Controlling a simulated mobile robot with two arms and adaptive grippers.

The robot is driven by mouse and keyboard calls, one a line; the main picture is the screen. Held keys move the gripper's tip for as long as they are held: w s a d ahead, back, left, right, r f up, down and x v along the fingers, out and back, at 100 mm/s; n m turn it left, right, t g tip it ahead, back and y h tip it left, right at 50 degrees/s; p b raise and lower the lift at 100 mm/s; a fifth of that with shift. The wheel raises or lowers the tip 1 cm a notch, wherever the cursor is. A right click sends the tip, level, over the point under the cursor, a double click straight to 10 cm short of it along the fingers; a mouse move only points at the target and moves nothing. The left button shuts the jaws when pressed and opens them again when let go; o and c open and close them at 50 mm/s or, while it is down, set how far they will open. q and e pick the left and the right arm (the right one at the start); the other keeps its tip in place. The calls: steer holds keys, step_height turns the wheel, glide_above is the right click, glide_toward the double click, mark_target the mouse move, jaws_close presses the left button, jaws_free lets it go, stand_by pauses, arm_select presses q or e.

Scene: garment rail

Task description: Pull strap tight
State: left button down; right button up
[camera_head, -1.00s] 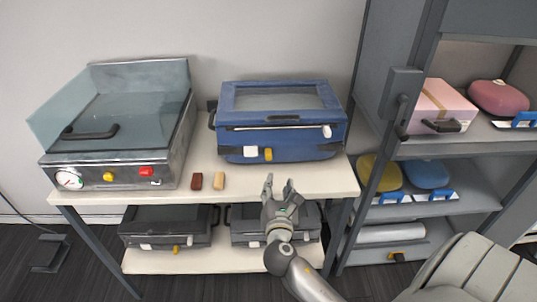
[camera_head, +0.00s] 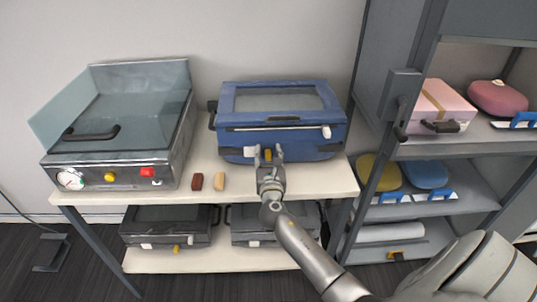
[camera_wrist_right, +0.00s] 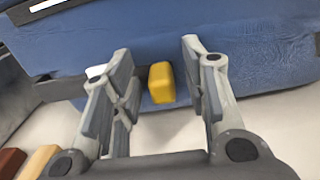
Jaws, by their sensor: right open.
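A blue case (camera_head: 290,110) with a clear window in its lid stands on the white table. A yellow strap end (camera_head: 268,155) hangs on its front, beside a white tag (camera_head: 250,152). My right gripper (camera_head: 268,154) is open in front of the case. In the right wrist view the yellow end (camera_wrist_right: 161,83) sits between the two open fingers (camera_wrist_right: 157,85), with gaps on both sides. The strap itself is hard to make out. My left gripper is not in view.
A grey machine (camera_head: 115,130) with a glass cover stands at the left of the table (camera_head: 235,188). A brown block (camera_head: 197,181) and a tan block (camera_head: 219,181) lie near the front edge. Dark cases (camera_head: 168,226) sit on the lower shelf. A grey rack (camera_head: 440,150) stands at the right.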

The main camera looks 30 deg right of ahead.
mark_target(298, 147)
steer(key=shift+w+d, duration=0.15)
steer(key=shift+w, duration=0.05)
jaws_close()
stand_by(0.3)
steer(key=s+d, duration=0.1)
steer(key=d, duration=0.1)
steer(key=s+d+p, duration=0.1)
steer(key=s+d, duration=0.1)
steer(key=d, duration=0.1)
steer(key=s+d, duration=0.2)
steer(key=d, duration=0.1)
steer(key=shift+d, duration=0.15)
jaws_free()
